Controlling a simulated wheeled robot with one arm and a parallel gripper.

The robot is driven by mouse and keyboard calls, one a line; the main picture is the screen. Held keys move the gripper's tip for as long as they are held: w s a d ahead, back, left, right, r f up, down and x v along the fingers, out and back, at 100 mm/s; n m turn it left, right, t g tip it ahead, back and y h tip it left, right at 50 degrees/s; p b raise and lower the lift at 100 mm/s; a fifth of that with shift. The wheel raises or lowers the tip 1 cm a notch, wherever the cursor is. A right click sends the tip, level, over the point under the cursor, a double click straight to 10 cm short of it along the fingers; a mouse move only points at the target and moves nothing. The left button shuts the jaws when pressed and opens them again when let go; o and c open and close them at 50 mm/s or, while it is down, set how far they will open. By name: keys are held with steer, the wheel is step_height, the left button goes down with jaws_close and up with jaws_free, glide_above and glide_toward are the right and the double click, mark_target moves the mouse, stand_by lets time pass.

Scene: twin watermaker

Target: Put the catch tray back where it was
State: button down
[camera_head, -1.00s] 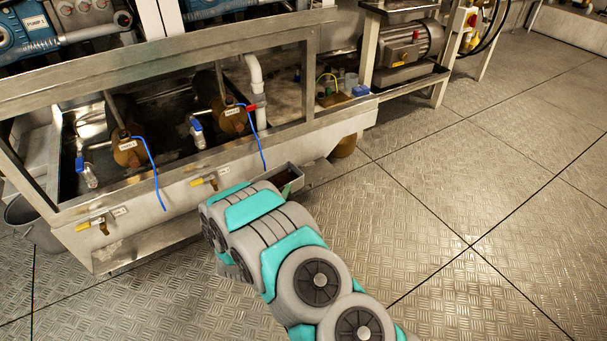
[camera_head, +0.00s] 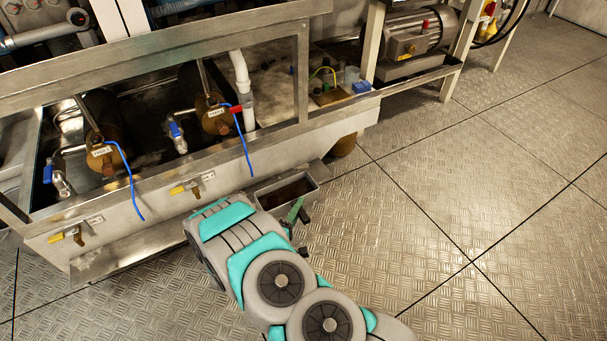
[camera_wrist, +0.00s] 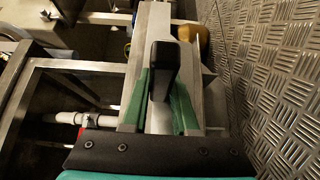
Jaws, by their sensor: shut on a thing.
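The catch tray (camera_head: 316,187) is a narrow grey metal box with a dark brown inside. In the head view it is at the front right of the low metal skid, by the ledge at its foot. My gripper (camera_head: 299,211) is shut on the tray's near side. In the wrist view, the green fingers of my gripper (camera_wrist: 162,105) close on a thin grey part, with a black upright piece just beyond. My arm hides part of the tray's near left side. Whether the tray rests on the floor or hangs slightly above it, I cannot tell.
The skid's frame and front wall (camera_head: 150,213) stand to the left, with yellow-handled valves (camera_head: 185,187) and hanging blue hoses (camera_head: 246,150). A brown round object (camera_head: 344,146) sits under the skid's right end. The tread-plate floor (camera_head: 440,200) to the right is clear.

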mark_target(306, 181)
steer(key=w, duration=0.9)
steer(key=w+d+f, duration=0.1)
steer(key=w, duration=0.4)
steer(key=shift+w+f, duration=0.1)
steer(key=shift+w, duration=0.2)
steer(key=shift+w+f, duration=0.1)
steer(key=shift+f, duration=1.65)
steer(key=shift+f, duration=0.1)
steer(key=shift+f, duration=0.15)
steer(key=c, duration=0.7)
jaws_free()
steer(key=shift+r+p, duration=0.25)
steer(key=shift+p, duration=0.05)
steer(key=v, duration=1.2)
steer(key=shift+b, duration=0.4)
